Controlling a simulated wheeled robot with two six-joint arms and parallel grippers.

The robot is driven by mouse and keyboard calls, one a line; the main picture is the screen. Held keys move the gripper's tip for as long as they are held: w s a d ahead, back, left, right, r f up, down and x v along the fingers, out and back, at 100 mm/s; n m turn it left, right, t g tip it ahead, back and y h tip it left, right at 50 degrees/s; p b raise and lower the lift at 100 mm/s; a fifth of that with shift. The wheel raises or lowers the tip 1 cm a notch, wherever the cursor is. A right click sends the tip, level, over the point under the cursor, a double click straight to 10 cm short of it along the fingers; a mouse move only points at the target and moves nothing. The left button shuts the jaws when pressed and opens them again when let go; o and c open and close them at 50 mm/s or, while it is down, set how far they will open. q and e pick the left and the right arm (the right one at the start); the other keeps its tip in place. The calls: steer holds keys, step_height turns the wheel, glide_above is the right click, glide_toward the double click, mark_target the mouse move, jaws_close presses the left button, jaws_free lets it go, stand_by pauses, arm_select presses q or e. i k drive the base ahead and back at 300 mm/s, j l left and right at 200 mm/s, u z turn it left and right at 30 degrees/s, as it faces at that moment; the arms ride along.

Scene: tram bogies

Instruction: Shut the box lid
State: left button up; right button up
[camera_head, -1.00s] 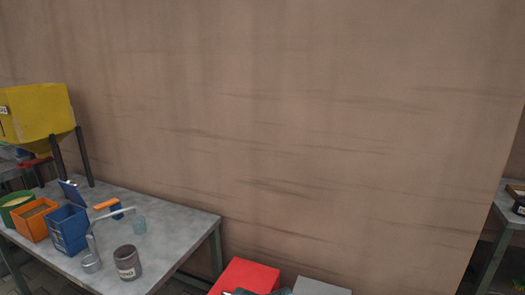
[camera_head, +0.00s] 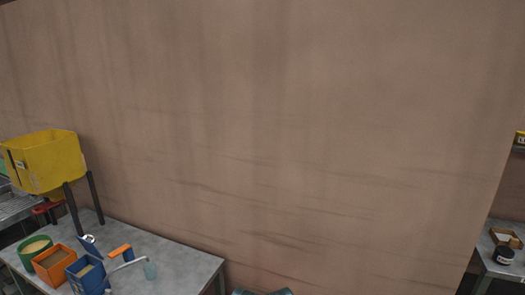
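No box with a lid that I can make out for certain is in view. A yellow bin (camera_head: 45,163) on dark legs stands at the left, and its top looks open. A small part of a dark teal shape shows at the bottom edge, too little to tell what it is. Neither of my grippers can be made out.
A grey table (camera_head: 170,262) at lower left holds a green round container (camera_head: 35,253), an orange bin (camera_head: 53,264) and a blue bin (camera_head: 88,276). A plain brown wall (camera_head: 300,140) fills the middle. Another table (camera_head: 500,262) stands at the right edge.

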mark_target(90, 247)
steer(key=u, duration=1.45)
steer(key=i+l, duration=0.35)
steer(key=i, duration=0.2)
steer(key=i+l, duration=0.35)
steer(key=i, duration=0.25)
steer(key=j+u, duration=0.05)
